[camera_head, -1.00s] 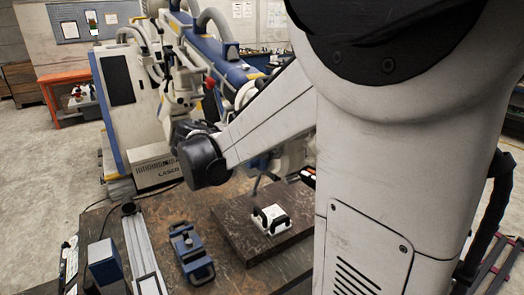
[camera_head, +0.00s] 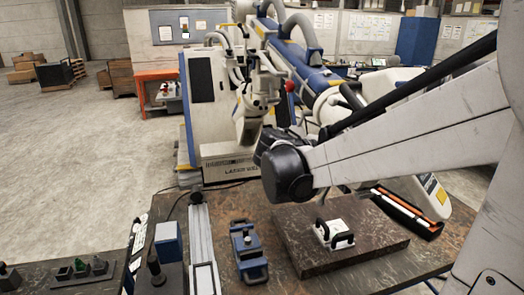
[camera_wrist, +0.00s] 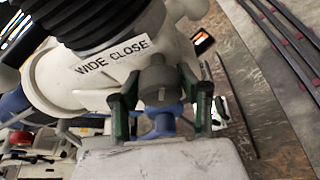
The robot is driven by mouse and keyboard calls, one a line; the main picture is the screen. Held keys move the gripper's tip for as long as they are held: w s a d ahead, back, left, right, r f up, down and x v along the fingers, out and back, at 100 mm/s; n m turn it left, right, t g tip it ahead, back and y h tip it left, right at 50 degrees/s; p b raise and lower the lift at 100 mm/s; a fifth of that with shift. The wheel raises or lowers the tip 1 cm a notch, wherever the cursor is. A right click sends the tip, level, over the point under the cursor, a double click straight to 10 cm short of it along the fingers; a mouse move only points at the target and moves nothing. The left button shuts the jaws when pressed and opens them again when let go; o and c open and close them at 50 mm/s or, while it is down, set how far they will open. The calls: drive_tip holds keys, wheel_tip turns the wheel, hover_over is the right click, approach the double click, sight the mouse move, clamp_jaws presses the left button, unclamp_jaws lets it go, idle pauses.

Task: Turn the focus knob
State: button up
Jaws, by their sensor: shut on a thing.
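In the wrist view, the grey focus knob (camera_wrist: 158,80) sits on a white housing (camera_wrist: 72,88) with a "WIDE CLOSE" label. The two dark green fingers of my gripper (camera_wrist: 160,103) stand on either side of the knob, shut on it. A blue part (camera_wrist: 163,125) shows below the knob, between the fingers. The inner contact faces are partly hidden. In the head view, the knob and my fingers cannot be made out, and my arm covers part of the scene.
In the head view, a white and blue machine (camera_head: 210,95) stands behind the workbench. A dark stone plate (camera_head: 350,262) on the bench bears a white block with black handles (camera_head: 333,234). A blue clamp-like tool (camera_head: 246,248) and a metal rail (camera_head: 201,240) lie left of it. Open floor (camera_head: 90,140) extends left.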

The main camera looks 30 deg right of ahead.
drive_tip(key=o, duration=1.2)
drive_tip(key=v, duration=1.2)
drive_tip(key=s+a+f+m+t+y+b, duration=0.2)
drive_tip(key=s+a+f+y, duration=0.15)
drive_tip(key=f, duration=0.35)
drive_tip(key=s+a+f+m+t+y+b, duration=0.1)
drive_tip(key=s+a+f+m+y+b, duration=0.1)
drive_tip(key=s+a+f+y, duration=0.3)
drive_tip(key=s+a+f+m+t+y+b, duration=0.2)
drive_tip(key=a+f+m+y, duration=0.4)
drive_tip(key=a, duration=0.3)
drive_tip(key=shift+a+f+m+t+b, duration=0.4)
drive_tip(key=shift+f+m+t, duration=0.1)
drive_tip(key=shift+f+t, duration=0.35)
